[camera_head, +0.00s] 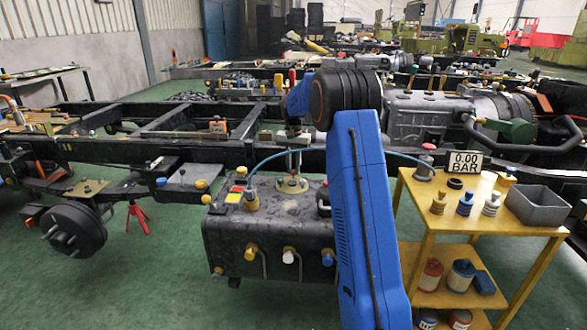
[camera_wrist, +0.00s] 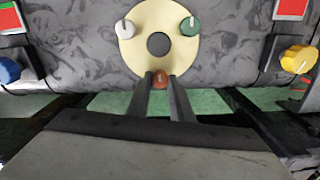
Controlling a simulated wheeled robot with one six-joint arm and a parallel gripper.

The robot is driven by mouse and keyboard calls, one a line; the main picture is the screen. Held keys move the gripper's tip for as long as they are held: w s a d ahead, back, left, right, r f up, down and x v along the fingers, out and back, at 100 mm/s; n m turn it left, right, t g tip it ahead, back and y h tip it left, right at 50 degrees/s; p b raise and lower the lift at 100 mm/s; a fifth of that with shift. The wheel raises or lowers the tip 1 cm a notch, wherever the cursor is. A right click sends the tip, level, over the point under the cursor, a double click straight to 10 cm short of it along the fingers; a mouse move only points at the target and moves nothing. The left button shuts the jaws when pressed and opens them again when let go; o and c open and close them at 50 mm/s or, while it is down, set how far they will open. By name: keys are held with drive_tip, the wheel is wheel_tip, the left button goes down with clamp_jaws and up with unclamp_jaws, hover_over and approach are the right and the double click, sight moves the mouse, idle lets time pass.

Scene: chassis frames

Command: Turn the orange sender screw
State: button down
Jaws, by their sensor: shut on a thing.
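The orange sender screw (camera_wrist: 160,79) sits at the near edge of a round cream sender plate (camera_wrist: 143,18) in the wrist view. My gripper (camera_wrist: 161,86) is shut on it, one dark finger on each side. A white screw (camera_wrist: 126,29) and a green screw (camera_wrist: 190,26) sit on the same plate, around a dark central disc (camera_wrist: 158,44). In the head view, my gripper (camera_head: 292,170) points down over the sender plate (camera_head: 291,186) on top of the dark tank (camera_head: 275,222). The orange screw cannot be made out there.
A yellow knob (camera_wrist: 299,59) and a blue knob (camera_wrist: 9,70) flank the plate in the wrist view. A blue hose (camera_head: 272,157) passes close to my gripper. A wooden cart (camera_head: 520,228) with bottles and a grey bin (camera_head: 537,205) stands at right. Open green floor lies at left front.

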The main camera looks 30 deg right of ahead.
drive_tip(key=n, duration=1.8)
drive_tip(key=shift+n, duration=0.3)
idle(0.3)
drive_tip(key=c, duration=1.6)
unclamp_jaws()
drive_tip(key=shift+o, duration=0.2)
